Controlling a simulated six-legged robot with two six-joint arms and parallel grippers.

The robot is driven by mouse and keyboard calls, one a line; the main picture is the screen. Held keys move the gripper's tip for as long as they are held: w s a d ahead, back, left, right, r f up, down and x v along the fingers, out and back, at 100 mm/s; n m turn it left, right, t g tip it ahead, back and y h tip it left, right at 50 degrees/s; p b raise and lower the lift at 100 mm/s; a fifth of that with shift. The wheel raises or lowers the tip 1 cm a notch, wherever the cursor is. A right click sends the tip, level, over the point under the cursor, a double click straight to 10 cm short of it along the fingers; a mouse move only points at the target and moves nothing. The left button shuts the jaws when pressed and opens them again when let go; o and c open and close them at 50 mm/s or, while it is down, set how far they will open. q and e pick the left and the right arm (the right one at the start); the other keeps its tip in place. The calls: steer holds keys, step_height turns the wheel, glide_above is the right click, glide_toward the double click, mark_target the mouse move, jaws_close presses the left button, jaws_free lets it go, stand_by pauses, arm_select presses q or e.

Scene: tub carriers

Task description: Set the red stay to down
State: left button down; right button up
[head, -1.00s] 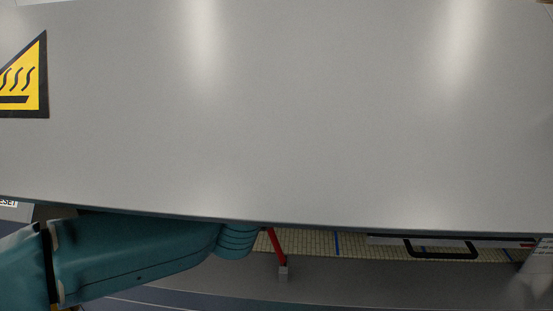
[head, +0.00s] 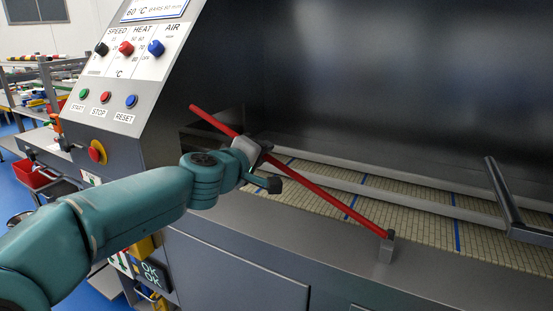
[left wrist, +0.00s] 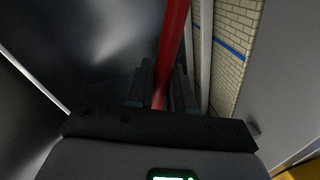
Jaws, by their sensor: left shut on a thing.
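The red stay (head: 335,200) is a long thin red rod. It slants from a small grey bracket (head: 386,247) on the machine's front ledge up to the left, its upper end free in the air. My left gripper (head: 259,152) is shut on the stay around the middle of its upper half. In the left wrist view the stay (left wrist: 175,35) runs down between the dark fingers (left wrist: 160,88); the exact contact is dark. My right gripper is not in view.
The control panel (head: 128,72) with knobs and buttons stands left of the stay. A tiled belt (head: 395,205) with blue lines and pale rails lies behind it. A dark bar frame (head: 503,195) stands at right. A red emergency knob (head: 97,152) is below the panel.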

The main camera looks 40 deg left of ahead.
arm_select(q)
steer(key=f+n+b, duration=0.1)
steer(key=f+b, duration=0.2)
steer(key=a+f+n+b, duration=0.1)
steer(key=f+b, duration=0.3)
steer(key=a+f+n+h+b, duration=0.1)
steer(key=f+b, duration=0.3)
steer(key=shift+s+a+f, duration=0.2)
steer(key=shift+s+f, duration=0.05)
steer(key=shift+s, duration=0.1)
steer(key=shift+f+n+b, duration=0.4)
steer(key=shift+f+b, duration=0.15)
steer(key=shift+b, duration=0.05)
steer(key=shift+d+f, duration=0.1)
steer(key=shift+f, duration=0.15)
steer(key=c, duration=1.1)
jaws_free()
steer(key=shift+c, duration=0.2)
steer(key=shift+r, duration=0.1)
steer(key=v, duration=1.6)
steer(key=shift+s, duration=0.2)
